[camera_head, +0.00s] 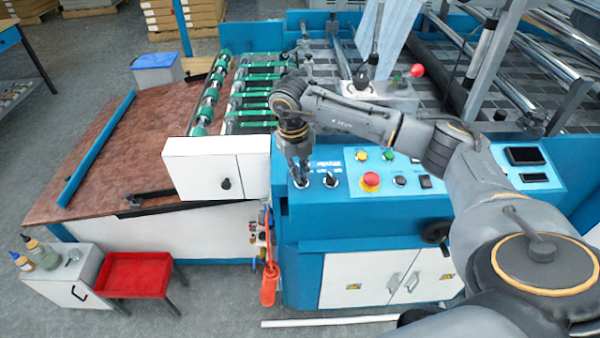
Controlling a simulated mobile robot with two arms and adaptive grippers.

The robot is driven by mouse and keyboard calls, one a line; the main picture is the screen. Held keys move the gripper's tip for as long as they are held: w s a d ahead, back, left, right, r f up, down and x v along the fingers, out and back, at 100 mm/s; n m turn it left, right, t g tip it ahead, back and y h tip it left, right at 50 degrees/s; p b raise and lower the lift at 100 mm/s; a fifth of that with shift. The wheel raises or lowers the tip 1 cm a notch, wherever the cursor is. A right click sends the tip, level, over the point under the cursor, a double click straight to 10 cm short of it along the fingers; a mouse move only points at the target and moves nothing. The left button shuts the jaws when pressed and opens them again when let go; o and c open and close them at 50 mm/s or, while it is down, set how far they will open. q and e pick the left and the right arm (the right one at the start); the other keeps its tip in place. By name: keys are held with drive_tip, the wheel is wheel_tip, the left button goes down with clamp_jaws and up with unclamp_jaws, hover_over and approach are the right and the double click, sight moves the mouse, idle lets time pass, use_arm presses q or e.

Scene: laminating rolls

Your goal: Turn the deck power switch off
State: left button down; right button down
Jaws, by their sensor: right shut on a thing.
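My right gripper (300,178) reaches down to the left end of the blue control panel (345,204). It is shut on a small rotary switch there, which its fingers mostly hide. A second dark rotary switch (330,180) stands just to the right, apart from the fingers. The white labels above the two switches are too small and partly covered to read, so I cannot tell which is the deck power switch or how the held one is turned. My left gripper is not in view.
Right of the switches are a red mushroom button (371,180), small coloured buttons (387,155) and dark displays (525,156). A white box (216,168) stands left of the gripper. A lever with a red ball (417,70) rises behind my arm.

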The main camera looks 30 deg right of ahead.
drive_tip(key=shift+s+f, duration=0.2)
drive_tip(key=shift+f, duration=0.05)
drive_tip(key=c, duration=1.4)
unclamp_jaws()
drive_tip(key=shift+a, duration=0.1)
drive_tip(key=shift+c, duration=0.2)
drive_tip(key=shift+w, duration=0.1)
drive_tip(key=shift+r, duration=0.1)
drive_tip(key=shift+w+r, duration=0.1)
drive_tip(key=shift+r, duration=0.2)
wheel_tip(320, 180, up, 11)
drive_tip(key=a, duration=0.1)
drive_tip(key=shift+r, duration=0.15)
